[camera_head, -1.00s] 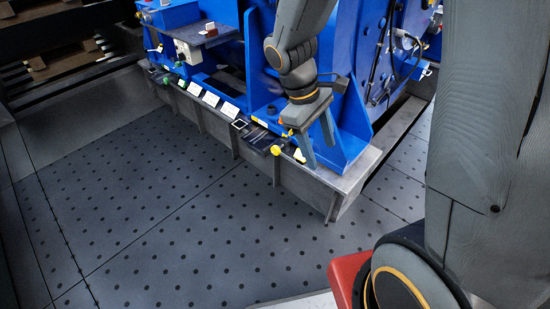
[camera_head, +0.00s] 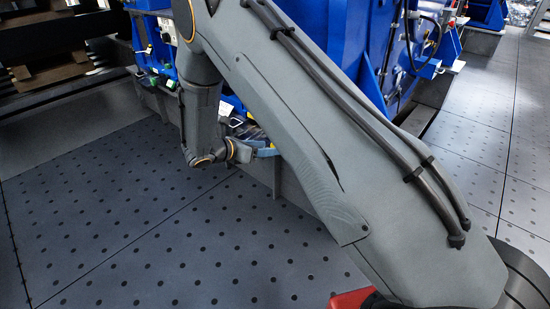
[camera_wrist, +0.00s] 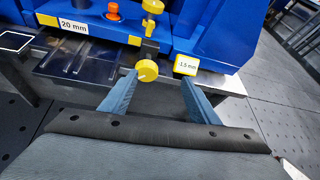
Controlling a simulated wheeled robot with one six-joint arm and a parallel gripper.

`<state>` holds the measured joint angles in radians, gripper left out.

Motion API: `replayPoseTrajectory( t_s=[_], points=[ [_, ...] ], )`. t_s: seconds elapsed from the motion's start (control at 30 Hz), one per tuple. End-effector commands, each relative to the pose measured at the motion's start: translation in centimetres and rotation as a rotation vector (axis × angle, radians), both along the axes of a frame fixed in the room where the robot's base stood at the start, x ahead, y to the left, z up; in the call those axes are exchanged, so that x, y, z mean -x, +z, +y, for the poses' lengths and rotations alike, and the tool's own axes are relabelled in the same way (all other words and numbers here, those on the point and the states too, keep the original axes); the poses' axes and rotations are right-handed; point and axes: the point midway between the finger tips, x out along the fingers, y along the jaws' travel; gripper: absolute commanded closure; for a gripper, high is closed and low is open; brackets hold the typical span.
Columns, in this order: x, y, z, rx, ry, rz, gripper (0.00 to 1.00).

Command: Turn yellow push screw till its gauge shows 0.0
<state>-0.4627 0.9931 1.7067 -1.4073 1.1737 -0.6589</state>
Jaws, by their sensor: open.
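In the wrist view a round yellow screw head (camera_wrist: 147,71) faces me, with a pale mark on its face. It sits ahead of and between the fingertips of my gripper (camera_wrist: 158,82), nearer the left finger. The fingers are apart; I cannot tell whether the left one touches it. A small yellow-framed gauge (camera_wrist: 186,65) just right of it appears to read 1.5 mm; a leading sign is unclear. A second yellow knob (camera_wrist: 152,6) is above. In the head view my gripper (camera_head: 266,152) is at the machine's front edge and my arm hides the screw.
A "20 mm" label (camera_wrist: 74,26) and an orange knob (camera_wrist: 113,12) are on the blue machine, left of the screws. The dark dotted floor (camera_head: 120,240) in front is clear.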

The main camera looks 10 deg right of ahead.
Motion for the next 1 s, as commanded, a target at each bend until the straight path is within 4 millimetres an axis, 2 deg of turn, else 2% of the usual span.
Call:
replayPoseTrajectory(
  t_s=[0.03,0.2,0.7,1.0],
  points=[
    [-0.7,-1.1,0.6,0.020,0.026,0.003,0.45],
    [-1.8,-2.0,1.1,0.053,0.066,0.007,0.45],
    [-5.0,-4.5,-4.1,0.053,0.065,0.008,0.45],
    [-5.4,-4.6,-4.8,0.053,0.067,0.008,0.45]
  ],
)
